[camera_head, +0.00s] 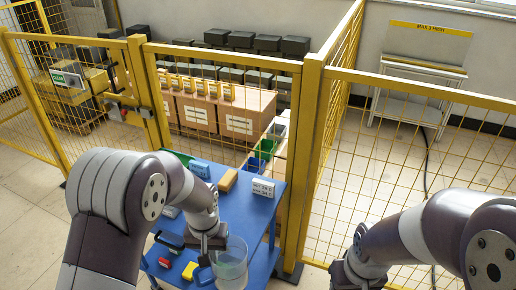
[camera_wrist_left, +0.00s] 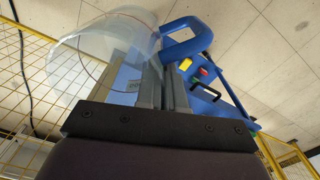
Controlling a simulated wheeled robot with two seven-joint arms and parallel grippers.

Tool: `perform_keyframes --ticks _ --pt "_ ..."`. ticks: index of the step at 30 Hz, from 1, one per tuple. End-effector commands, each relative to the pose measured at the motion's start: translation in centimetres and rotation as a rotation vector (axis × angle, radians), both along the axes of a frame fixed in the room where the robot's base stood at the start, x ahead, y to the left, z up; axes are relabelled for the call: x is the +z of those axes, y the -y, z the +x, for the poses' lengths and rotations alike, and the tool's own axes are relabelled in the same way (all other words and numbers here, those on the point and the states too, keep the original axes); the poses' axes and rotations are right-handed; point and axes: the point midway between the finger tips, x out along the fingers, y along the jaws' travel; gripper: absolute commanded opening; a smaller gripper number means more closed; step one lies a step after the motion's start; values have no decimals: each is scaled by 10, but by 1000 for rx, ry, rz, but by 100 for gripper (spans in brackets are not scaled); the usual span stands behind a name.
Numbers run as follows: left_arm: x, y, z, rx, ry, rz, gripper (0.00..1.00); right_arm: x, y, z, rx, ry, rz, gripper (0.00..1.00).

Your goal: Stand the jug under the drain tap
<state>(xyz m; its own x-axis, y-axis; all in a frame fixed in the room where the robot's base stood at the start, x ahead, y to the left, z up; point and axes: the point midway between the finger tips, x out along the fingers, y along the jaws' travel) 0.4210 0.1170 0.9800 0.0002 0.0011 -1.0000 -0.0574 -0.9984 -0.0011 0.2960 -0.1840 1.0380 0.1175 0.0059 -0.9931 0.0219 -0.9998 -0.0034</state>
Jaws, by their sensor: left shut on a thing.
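The jug (camera_head: 231,264) is a clear, see-through vessel at the bottom centre of the head view, in front of the blue cart top. In the left wrist view the jug (camera_wrist_left: 95,60) fills the upper left, with a blue loop handle (camera_wrist_left: 187,36) on its right side. My left gripper (camera_head: 210,246) is shut on the jug; its fingers (camera_wrist_left: 160,92) reach up to the jug beside the handle. I cannot make out the drain tap in either view. My right arm comes in at the lower right, but its fingers are out of the picture.
The blue cart (camera_head: 250,212) carries small boxes, a yellow block (camera_head: 228,180) and red, yellow and blue items near its front. A yellow mesh fence (camera_head: 300,160) stands behind it. Cartons (camera_head: 240,118) and dark bins stand beyond. Floor is bare at left.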

Motion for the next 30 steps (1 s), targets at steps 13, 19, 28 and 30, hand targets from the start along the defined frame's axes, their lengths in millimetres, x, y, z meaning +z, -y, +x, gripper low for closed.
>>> perform_keyframes --ticks 13,19,28,30 --pt "-78 -70 26 53 -1 1 0 0 0 0 0 0 0 43" --pt "-78 -71 26 58 1 2 0 0 0 0 0 0 0 43" --pt "-62 -60 30 31 3 1 0 8 0 0 0 0 0 43" --pt "-50 -53 33 12 5 1 0 12 0 0 0 0 0 43"
